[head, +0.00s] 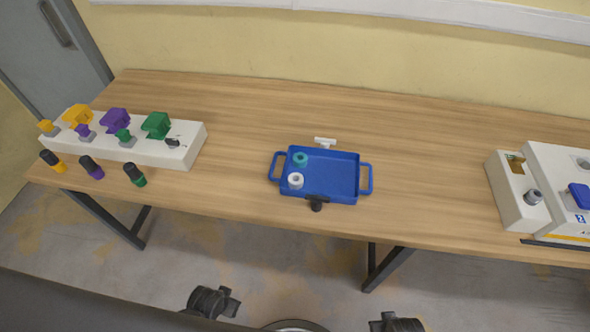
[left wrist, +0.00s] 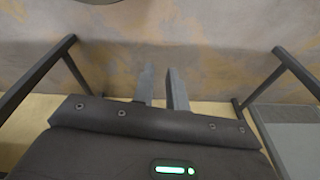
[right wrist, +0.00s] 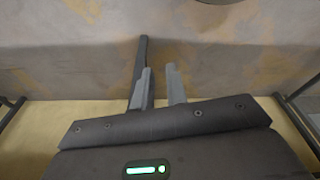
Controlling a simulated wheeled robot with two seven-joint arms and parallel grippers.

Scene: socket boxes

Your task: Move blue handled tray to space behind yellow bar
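The blue tray (head: 333,177) sits on the wooden table near its front edge, with a loop handle (head: 277,166) on its left side and another (head: 367,179) on its right. A teal ring (head: 300,159) and a white ring (head: 296,181) are in its left part. A thin yellow strip (head: 576,236) shows low on the white box at the right edge, partly cut off. My left gripper (left wrist: 161,85) and right gripper (right wrist: 160,84) are empty, with fingers a little apart, facing the floor. Both are away from the tray. Dark parts of my arms show at the bottom of the head view.
A white socket box (head: 150,150) with coloured plugs stands left; several loose plugs lie before it. A small white piece (head: 325,142) is behind the tray and a black piece (head: 316,203) at its front. White boxes (head: 518,195) stand right. Bare table (head: 430,180) lies between.

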